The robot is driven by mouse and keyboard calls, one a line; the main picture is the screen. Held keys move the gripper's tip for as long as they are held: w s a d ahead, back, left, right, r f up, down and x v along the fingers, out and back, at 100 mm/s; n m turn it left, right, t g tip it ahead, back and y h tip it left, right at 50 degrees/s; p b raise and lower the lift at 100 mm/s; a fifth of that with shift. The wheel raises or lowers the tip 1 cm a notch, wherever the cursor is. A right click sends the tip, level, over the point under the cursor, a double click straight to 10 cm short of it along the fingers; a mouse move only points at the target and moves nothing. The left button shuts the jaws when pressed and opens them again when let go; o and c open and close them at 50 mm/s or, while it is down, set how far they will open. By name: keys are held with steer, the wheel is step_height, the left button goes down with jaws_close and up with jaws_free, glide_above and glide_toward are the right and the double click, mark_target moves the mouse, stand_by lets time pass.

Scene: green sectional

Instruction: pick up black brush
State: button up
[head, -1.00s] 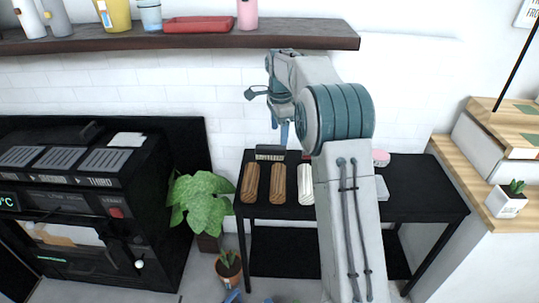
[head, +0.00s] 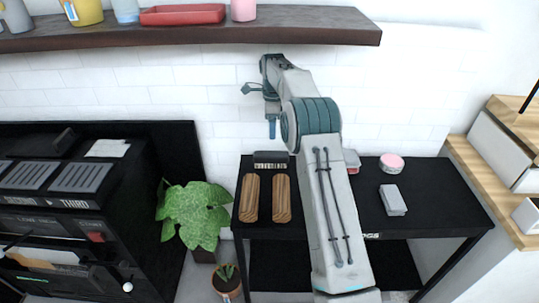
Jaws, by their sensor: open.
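The black brush (head: 271,160), with a dark back and pale bristles facing me, lies at the back left of the black table (head: 430,185). My gripper (head: 272,128) points down above the brush, apart from it, in front of the white tile wall. It is small in this view, and nothing shows between its fingers. My arm crosses the middle of the table and hides part of it.
Two brown wooden pieces (head: 249,197) (head: 281,198) lie in front of the brush. A pink round item (head: 391,163) and a grey block (head: 393,200) lie to the right. A wooden shelf (head: 200,32) with containers overhangs above. A leafy plant (head: 195,213) stands left of the table.

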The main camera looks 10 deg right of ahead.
glide_above(271, 154)
steer(key=f, duration=0.6)
steer(key=shift+w+a+f, duration=0.1)
steer(key=shift+w+f, duration=0.15)
steer(key=shift+w, duration=0.1)
steer(key=shift+s+f+b, duration=0.15)
steer(key=shift+f, duration=1.45)
steer(key=shift+s+f+b, duration=0.1)
steer(key=shift+f+b, duration=0.05)
steer(key=shift+f, duration=1.4)
steer(key=c, duration=1.1)
